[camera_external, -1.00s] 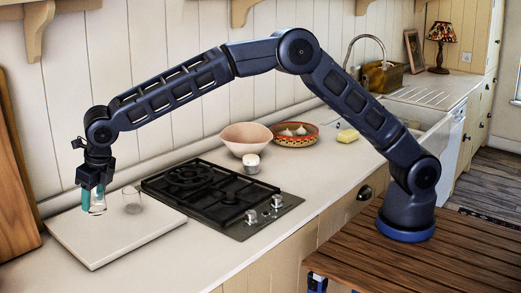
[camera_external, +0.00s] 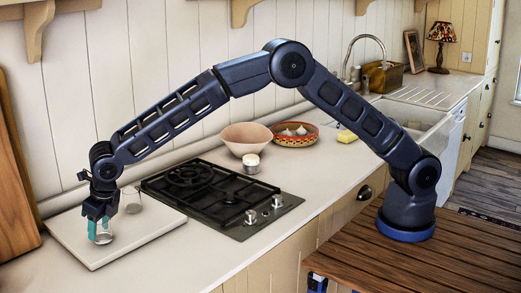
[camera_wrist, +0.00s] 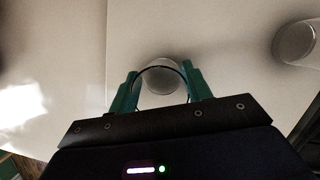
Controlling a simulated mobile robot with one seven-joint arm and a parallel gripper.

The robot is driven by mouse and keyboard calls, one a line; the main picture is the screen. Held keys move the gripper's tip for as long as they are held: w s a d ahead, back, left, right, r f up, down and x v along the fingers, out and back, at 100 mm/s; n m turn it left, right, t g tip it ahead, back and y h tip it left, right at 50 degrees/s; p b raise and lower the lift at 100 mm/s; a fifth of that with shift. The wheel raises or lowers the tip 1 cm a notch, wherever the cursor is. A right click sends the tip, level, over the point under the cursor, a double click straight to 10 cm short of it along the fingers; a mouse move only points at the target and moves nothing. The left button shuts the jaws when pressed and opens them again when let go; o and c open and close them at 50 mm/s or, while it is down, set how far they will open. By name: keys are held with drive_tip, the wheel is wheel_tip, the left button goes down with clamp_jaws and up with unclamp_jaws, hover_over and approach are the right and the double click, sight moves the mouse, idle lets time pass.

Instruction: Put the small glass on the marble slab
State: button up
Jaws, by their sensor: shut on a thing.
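My gripper (camera_external: 101,230) has its teal fingers shut on a small clear glass (camera_external: 104,237) over the front part of the pale marble slab (camera_external: 146,228). In the wrist view the glass (camera_wrist: 161,76) sits between the two fingers (camera_wrist: 160,90). It looks upright and low, at or very near the slab's surface; whether its base touches is not clear. A second clear glass (camera_external: 132,201) stands on the slab behind and to the right; it also shows at the wrist view's right edge (camera_wrist: 298,43).
A black gas hob (camera_external: 205,195) lies just right of the slab. Behind it are a pink bowl (camera_external: 246,138), a small white-topped jar (camera_external: 251,163) and a patterned bowl with garlic (camera_external: 294,134). A wooden board (camera_external: 14,180) leans at the left. The slab's front right is bare.

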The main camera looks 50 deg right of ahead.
drive_tip(key=shift+f, duration=0.15)
drive_tip(key=o, duration=1.1)
drive_tip(key=v, duration=1.2)
drive_tip(key=shift+d, duration=0.1)
